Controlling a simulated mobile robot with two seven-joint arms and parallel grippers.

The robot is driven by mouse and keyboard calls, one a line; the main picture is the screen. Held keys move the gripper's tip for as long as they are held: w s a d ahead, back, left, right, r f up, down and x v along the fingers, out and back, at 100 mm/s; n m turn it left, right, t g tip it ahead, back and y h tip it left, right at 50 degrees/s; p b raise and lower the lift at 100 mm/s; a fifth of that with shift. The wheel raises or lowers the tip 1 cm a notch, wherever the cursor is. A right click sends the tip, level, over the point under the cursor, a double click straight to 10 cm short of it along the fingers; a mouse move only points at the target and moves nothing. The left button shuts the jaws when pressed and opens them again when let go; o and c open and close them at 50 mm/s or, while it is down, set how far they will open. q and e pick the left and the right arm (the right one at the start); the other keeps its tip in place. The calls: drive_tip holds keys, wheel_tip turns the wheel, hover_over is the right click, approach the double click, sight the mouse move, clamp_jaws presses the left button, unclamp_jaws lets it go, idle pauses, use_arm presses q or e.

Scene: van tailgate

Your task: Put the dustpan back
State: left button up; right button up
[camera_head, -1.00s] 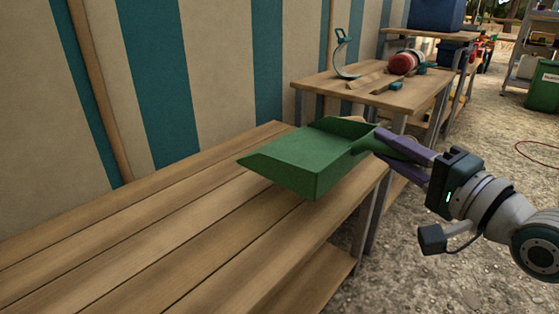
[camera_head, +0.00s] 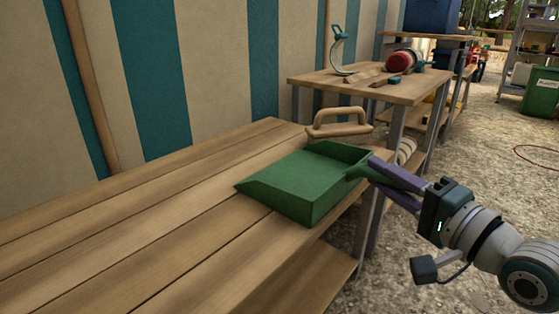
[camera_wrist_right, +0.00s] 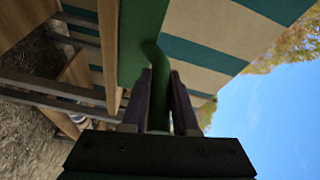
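The green dustpan (camera_head: 306,184) is level, its pan pointing left, at the right end of the wooden bench (camera_head: 130,240). I cannot tell whether its underside touches the planks. My right gripper (camera_head: 378,173) is shut on the dustpan's handle, with one purple finger on each side. In the right wrist view the green handle runs between the fingers (camera_wrist_right: 166,82), and the pan (camera_wrist_right: 140,35) stretches beyond them. My left gripper is not in view.
A beige looped handle (camera_head: 338,122) stands just behind the dustpan; its lower part is hidden. A second table (camera_head: 370,88) beyond holds a red cylinder (camera_head: 400,62) and tools. The left bench top is clear. A striped wall (camera_head: 215,65) lines the back.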

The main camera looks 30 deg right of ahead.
drive_tip(key=o, duration=0.5)
drive_tip(key=shift+c, duration=0.2)
drive_tip(key=shift+r+p, duration=0.3)
drive_tip(key=shift+p, duration=0.05)
drive_tip(key=s+p, duration=0.4)
drive_tip(key=s, duration=0.7)
drive_tip(key=s+a+f+n+g+y, duration=0.1)
drive_tip(key=a+f+n+g, duration=0.3)
drive_tip(key=a, duration=0.4)
drive_tip(key=s+a+f+n+g+y, duration=0.1)
drive_tip(key=a+f+n+g+y, duration=0.1)
drive_tip(key=a+n+g, duration=0.35)
drive_tip(key=s+a+r+n+g+h, duration=0.2)
drive_tip(key=s+r+n+g+h, duration=0.1)
drive_tip(key=s+n, duration=0.5)
drive_tip(key=shift+s+r+g, duration=0.45)
drive_tip(key=shift+r+g, duration=0.1)
drive_tip(key=shift+g, duration=0.5)
